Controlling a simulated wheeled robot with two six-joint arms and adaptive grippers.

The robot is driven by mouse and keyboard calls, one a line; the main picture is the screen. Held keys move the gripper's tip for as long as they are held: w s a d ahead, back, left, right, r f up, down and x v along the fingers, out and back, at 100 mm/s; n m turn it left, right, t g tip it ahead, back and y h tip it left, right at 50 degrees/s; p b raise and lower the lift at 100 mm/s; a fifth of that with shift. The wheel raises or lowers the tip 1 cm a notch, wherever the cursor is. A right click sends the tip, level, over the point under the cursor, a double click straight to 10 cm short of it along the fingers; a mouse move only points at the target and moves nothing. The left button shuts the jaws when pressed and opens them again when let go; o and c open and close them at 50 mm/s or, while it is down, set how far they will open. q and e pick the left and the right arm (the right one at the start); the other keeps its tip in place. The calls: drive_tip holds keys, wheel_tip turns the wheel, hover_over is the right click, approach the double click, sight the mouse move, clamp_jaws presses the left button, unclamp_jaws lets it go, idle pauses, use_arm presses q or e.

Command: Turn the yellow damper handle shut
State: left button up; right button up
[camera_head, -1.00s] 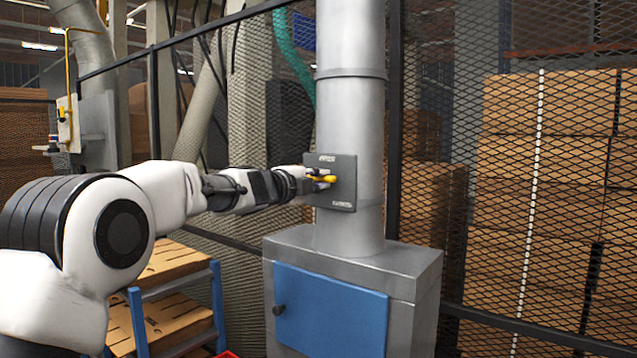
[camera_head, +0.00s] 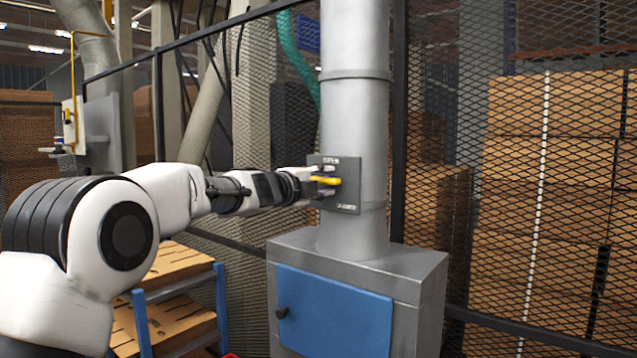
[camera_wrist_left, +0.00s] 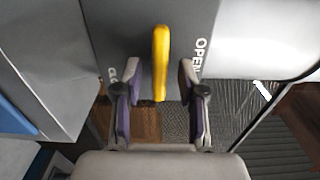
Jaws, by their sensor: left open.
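The yellow damper handle (camera_head: 327,180) sits on a dark grey plate (camera_head: 347,170) fixed to the round metal duct. The plate has OPEN lettering at its top and another label, partly legible, at its bottom. The handle lies about level, between the two labels. My left gripper (camera_head: 316,182) is at the handle, its fingers above and below it. In the left wrist view, the handle (camera_wrist_left: 160,62) stands between the spread fingers of my left gripper (camera_wrist_left: 148,82), with a gap on both sides. The handle is nearer the right finger. My right gripper is out of view.
The duct (camera_head: 355,110) rises from a grey cabinet with a blue door (camera_head: 333,312). A wire mesh fence (camera_head: 540,200) runs behind, with stacked cartons beyond it. A blue-framed rack (camera_head: 180,310) with brown boards stands left of the cabinet, below my left arm.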

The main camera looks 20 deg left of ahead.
use_arm(q)
drive_tip(key=v, duration=1.1)
drive_tip(key=shift+s+a, duration=0.15)
drive_tip(key=shift+s, duration=0.25)
drive_tip(key=shift+r, duration=0.1)
